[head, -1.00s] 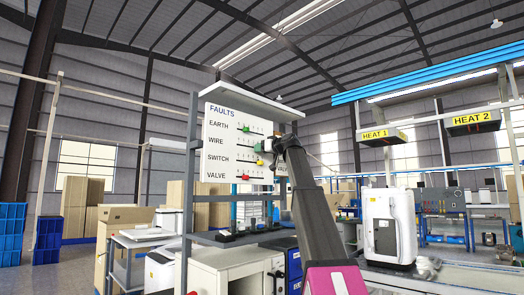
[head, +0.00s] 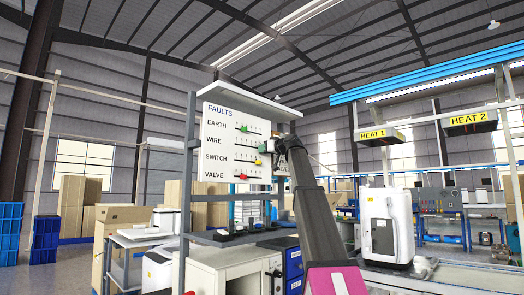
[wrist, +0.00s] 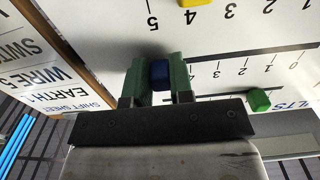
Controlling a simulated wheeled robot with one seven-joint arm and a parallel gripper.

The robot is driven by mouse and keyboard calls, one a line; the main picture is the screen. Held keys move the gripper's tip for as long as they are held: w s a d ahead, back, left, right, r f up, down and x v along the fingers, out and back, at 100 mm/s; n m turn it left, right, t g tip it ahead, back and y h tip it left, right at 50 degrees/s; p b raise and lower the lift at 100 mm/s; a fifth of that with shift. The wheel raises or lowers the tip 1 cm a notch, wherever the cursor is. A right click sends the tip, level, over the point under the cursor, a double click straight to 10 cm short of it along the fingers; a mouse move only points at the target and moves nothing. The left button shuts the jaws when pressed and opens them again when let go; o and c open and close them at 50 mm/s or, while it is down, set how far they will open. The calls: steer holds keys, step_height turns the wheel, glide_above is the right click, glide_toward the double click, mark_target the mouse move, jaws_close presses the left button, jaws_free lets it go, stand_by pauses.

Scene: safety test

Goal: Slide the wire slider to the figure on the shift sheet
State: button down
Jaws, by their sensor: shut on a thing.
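The white FAULTS board (head: 213,142) has rows for earth, wire, switch and valve. My gripper (wrist: 160,74) is shut on the blue wire slider (wrist: 160,72), between its green fingers. In the head view my gripper (head: 279,145) is at the board's right edge and the wire slider is hidden. The shift sheet (wrist: 75,92) is partly in the wrist view, upside down; its wire line appears to read 5.
The green earth slider (wrist: 259,100) sits near the low end of its row. The yellow switch slider (head: 258,162) and red valve slider (head: 244,177) are on the lower rows. A shelf (head: 240,97) overhangs the board. A cabinet (head: 232,270) stands below.

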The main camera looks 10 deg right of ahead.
steer(key=shift+w+d, duration=0.1)
steer(key=shift+d, duration=0.05)
steer(key=c, duration=1)
jaws_free()
steer(key=shift+d, duration=0.1)
steer(key=v, duration=1)
steer(key=shift+s+d, duration=0.2)
steer(key=shift+s, duration=0.1)
